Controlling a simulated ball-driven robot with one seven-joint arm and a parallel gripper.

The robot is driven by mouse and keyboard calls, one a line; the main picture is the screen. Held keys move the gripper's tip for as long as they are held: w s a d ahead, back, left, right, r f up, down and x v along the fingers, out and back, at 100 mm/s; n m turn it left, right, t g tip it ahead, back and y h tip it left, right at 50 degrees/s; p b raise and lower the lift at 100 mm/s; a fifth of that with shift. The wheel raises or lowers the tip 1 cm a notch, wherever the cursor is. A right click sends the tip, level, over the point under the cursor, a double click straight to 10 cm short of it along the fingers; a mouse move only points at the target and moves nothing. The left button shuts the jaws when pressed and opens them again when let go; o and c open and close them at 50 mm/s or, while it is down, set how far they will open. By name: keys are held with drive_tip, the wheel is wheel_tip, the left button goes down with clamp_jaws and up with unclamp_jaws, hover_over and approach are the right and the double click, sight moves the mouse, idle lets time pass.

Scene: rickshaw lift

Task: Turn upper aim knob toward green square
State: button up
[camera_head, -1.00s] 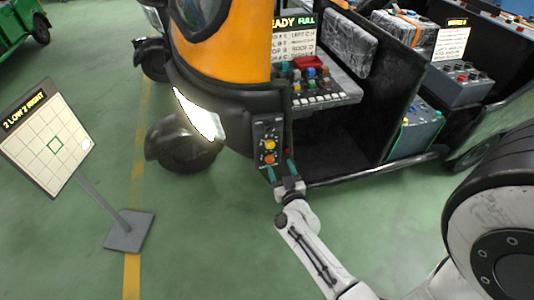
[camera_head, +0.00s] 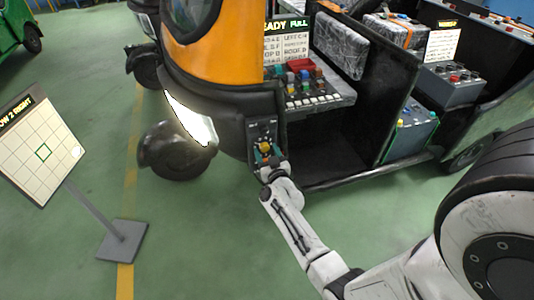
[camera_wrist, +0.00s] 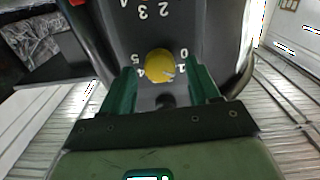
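The dark knob panel (camera_head: 263,130) is on the rickshaw's front. My gripper (camera_head: 266,155) is at this panel and hides its lower part. In the wrist view my open gripper (camera_wrist: 163,88) has its green fingers on either side of a yellow knob (camera_wrist: 160,66), with gaps visible. Numbers ring the knob; the lower knob is hidden in the head view.
A button console (camera_head: 308,85) with coloured switches sits right of the panel, below a lit sign reading "FULL". The rickshaw's headlight (camera_head: 190,118) and front wheel (camera_head: 178,150) are left of the panel. Green floor between board and rickshaw is clear.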

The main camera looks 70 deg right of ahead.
drive_tip(key=c, duration=1)
drive_tip(key=shift+o, duration=0.2)
drive_tip(key=shift+m, duration=0.4)
drive_tip(key=m, duration=0.2)
drive_tip(key=shift+m, duration=0.4)
drive_tip(key=m, duration=0.4)
drive_tip(key=shift+s+m+b, duration=0.1)
drive_tip(key=shift+m+b, duration=0.2)
drive_tip(key=shift+b, duration=0.05)
drive_tip(key=m, duration=0.3)
drive_tip(key=shift+m, duration=0.3)
drive_tip(key=shift+d+f+m+b, duration=0.1)
drive_tip(key=shift+m+b, duration=0.3)
drive_tip(key=shift+m, duration=1.5)
